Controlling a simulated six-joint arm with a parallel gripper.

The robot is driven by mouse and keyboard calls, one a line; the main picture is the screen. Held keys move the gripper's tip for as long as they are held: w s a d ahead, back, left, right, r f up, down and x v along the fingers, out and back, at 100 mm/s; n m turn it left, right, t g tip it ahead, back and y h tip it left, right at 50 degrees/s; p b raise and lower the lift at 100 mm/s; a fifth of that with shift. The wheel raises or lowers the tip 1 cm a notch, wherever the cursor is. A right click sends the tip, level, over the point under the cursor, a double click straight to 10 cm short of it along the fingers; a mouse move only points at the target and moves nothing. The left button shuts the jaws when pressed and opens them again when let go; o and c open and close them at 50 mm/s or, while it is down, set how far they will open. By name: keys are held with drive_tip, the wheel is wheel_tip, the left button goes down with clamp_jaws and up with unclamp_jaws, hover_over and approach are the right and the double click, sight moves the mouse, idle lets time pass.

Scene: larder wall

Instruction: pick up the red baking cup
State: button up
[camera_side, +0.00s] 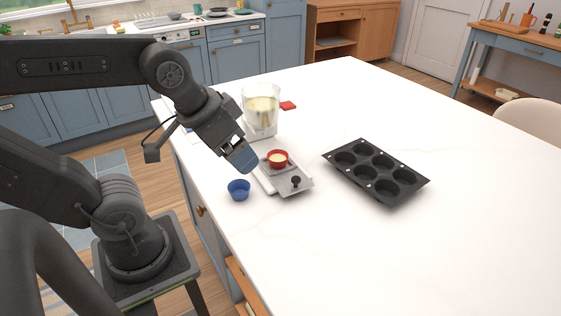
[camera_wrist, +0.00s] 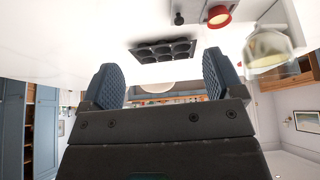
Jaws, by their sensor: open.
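The red baking cup (camera_side: 278,154) sits upright on a flat grey and white device (camera_side: 271,185) and holds something pale. In the wrist view the cup (camera_wrist: 222,22) shows near the top edge, right of centre. My gripper (camera_side: 241,158) is above the counter, just left of the red cup and apart from it. In the wrist view my gripper (camera_wrist: 160,78) has its two blue ribbed fingers wide apart with nothing between them.
A blue baking cup (camera_side: 239,190) stands left of the device, below my gripper. A clear container (camera_side: 261,100) of pale batter stands behind. A dark muffin tin (camera_side: 400,199) lies to the right. A small black knob (camera_side: 296,181) stands on the device. The counter's right side is clear.

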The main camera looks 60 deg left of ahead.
drive_tip(key=w+a+r+n+g+y, duration=0.1)
drive_tip(key=w+a+n+g, duration=0.25)
drive_tip(key=w+n, duration=0.55)
drive_tip(key=n+g, duration=0.3)
drive_tip(key=n, duration=0.8)
approach(279, 153)
drive_tip(key=shift+t, duration=0.35)
drive_tip(key=f, duration=0.3)
drive_tip(key=s+f, duration=0.1)
drive_tip(key=f, duration=0.1)
drive_tip(key=s+f, duration=0.1)
drive_tip(key=f, duration=0.2)
drive_tip(key=shift+d+f, duration=0.3)
drive_tip(key=shift+f, duration=0.05)
drive_tip(key=c, duration=1)
drive_tip(key=shift+d+r, duration=0.1)
drive_tip(key=shift+c, duration=0.2)
